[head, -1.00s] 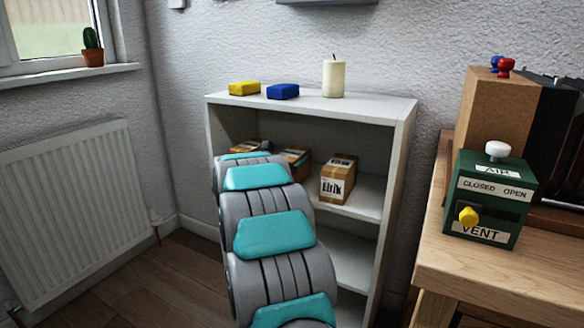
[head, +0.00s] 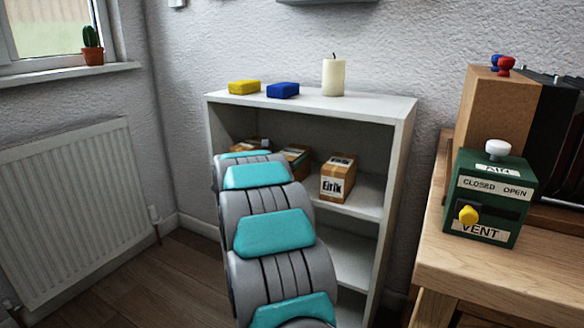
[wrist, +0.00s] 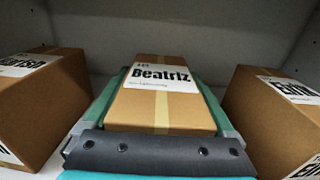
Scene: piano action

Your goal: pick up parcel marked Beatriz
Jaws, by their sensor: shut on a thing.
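The parcel marked Beatriz (wrist: 162,100) is a brown cardboard box with a white label and a pale tape strip. It shows in the middle of the wrist view, inside the shelf. My gripper (wrist: 165,95) is shut on it, with one green finger along each side. I cannot tell whether the parcel touches the shelf board. In the head view my arm hides my gripper and most of this parcel.
A parcel marked Eirik (head: 338,178) stands to the right on the same shelf (head: 355,205); its side also shows in the wrist view (wrist: 270,115). Another labelled parcel (wrist: 40,105) stands close on the left. A candle (head: 333,78), blue block (head: 283,90) and yellow block (head: 244,87) sit on top.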

